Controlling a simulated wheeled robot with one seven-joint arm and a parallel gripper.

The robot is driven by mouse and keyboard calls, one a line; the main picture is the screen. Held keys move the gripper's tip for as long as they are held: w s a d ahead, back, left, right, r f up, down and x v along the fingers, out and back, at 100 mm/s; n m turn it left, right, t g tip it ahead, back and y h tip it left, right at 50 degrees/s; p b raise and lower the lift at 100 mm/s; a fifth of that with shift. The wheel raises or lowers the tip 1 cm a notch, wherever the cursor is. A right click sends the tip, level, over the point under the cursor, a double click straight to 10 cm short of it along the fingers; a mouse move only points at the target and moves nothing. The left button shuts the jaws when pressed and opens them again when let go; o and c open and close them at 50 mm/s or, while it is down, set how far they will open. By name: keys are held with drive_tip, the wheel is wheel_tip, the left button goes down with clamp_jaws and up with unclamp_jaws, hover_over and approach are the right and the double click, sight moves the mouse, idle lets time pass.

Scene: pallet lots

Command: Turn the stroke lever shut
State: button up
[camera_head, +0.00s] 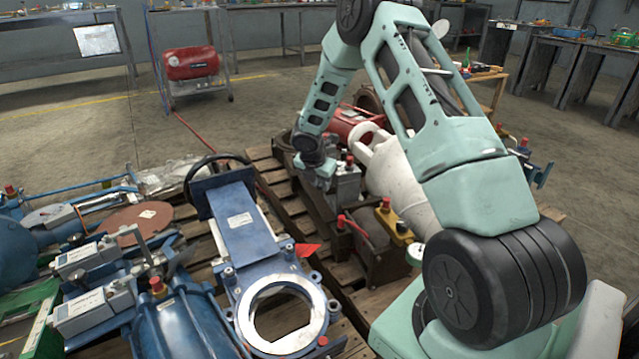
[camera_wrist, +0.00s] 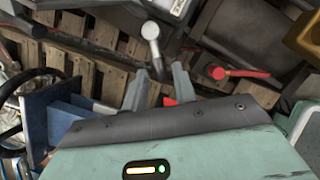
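My gripper (camera_wrist: 160,69) shows in the wrist view with its two grey fingers apart and nothing held between them. A lever with a pale round knob (camera_wrist: 151,30) lies just beyond the fingertips, its thin shaft running down toward the gap. It appears to be the stroke lever, though no label shows. In the head view my gripper (camera_head: 322,176) points down beside a grey box (camera_head: 347,184) on the right pallet. The lever is not clearly visible there, and my wrist hides part of that area.
A red-handled lever (camera_wrist: 238,73) sticks out right of my fingers; it also shows in the head view (camera_head: 350,224). A blue gate valve (camera_head: 240,235) with a black handwheel lies on the left pallet. A white cylinder (camera_head: 395,185) and yellow block (camera_head: 392,222) are close by.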

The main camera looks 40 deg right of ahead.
clamp_jaws()
drive_tip(key=shift+r+p, duration=0.1)
drive_tip(key=shift+p, duration=0.2)
drive_tip(key=p, duration=0.1)
drive_tip(key=m+p, duration=0.1)
drive_tip(key=shift+w+a+r+m+g+p, duration=0.2)
drive_tip(key=shift+w+m+g+p, duration=0.1)
drive_tip(key=shift+w, duration=0.1)
drive_tip(key=shift+w+d+f+m+g+p, duration=0.15)
drive_tip(key=shift+w+m+g+p, duration=0.5)
drive_tip(key=shift+m+p, duration=0.65)
drive_tip(key=shift+w+d+f+m+g+p, duration=0.1)
drive_tip(key=shift+w+m+g+p, duration=0.55)
drive_tip(key=shift+m, duration=0.9)
drive_tip(key=shift+w+d+f+m+g+p, duration=0.15)
drive_tip(key=shift+w+m+g+p, duration=0.25)
drive_tip(key=shift+w+m+p, duration=0.7)
drive_tip(key=shift+s+r+m, duration=0.1)
drive_tip(key=shift+s+m, duration=0.2)
drive_tip(key=shift+m, duration=0.15)
